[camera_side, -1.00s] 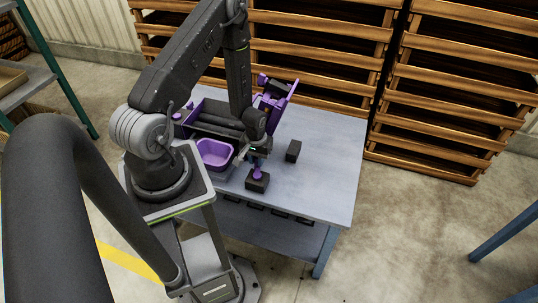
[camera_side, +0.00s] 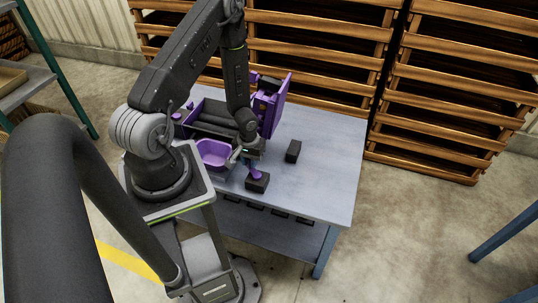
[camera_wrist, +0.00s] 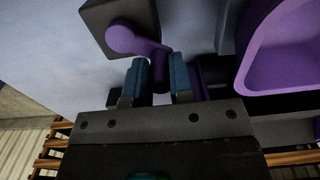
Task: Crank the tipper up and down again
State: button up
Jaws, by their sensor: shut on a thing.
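The purple tipper (camera_side: 268,108) stands steeply tilted at the back of the table, behind my arm. The purple crank (camera_side: 256,174) is mounted on a dark block (camera_side: 258,184) near the table's front edge. In the wrist view the crank's purple arm (camera_wrist: 135,41) runs from its round hub on the block toward my fingers. My gripper (camera_wrist: 160,76) is shut on the crank's dark handle, with one blue fingertip on each side. In the side view my gripper (camera_side: 252,155) is just above the crank, partly hidden by my wrist.
A purple tub (camera_side: 213,153) sits left of my gripper, close beside it in the wrist view (camera_wrist: 285,50). A grader with dark rollers (camera_side: 213,128) is behind it. A small black block (camera_side: 293,151) stands to the right. The table's right side (camera_side: 330,170) is clear.

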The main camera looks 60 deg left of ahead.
jog(key=o, duration=0.7)
jog(key=shift+r, duration=3.5)
jog(key=shift+r, duration=0.1)
jog(key=shift+r, duration=0.35)
jog(key=shift+f, duration=3.95)
jog(key=c, duration=0.7)
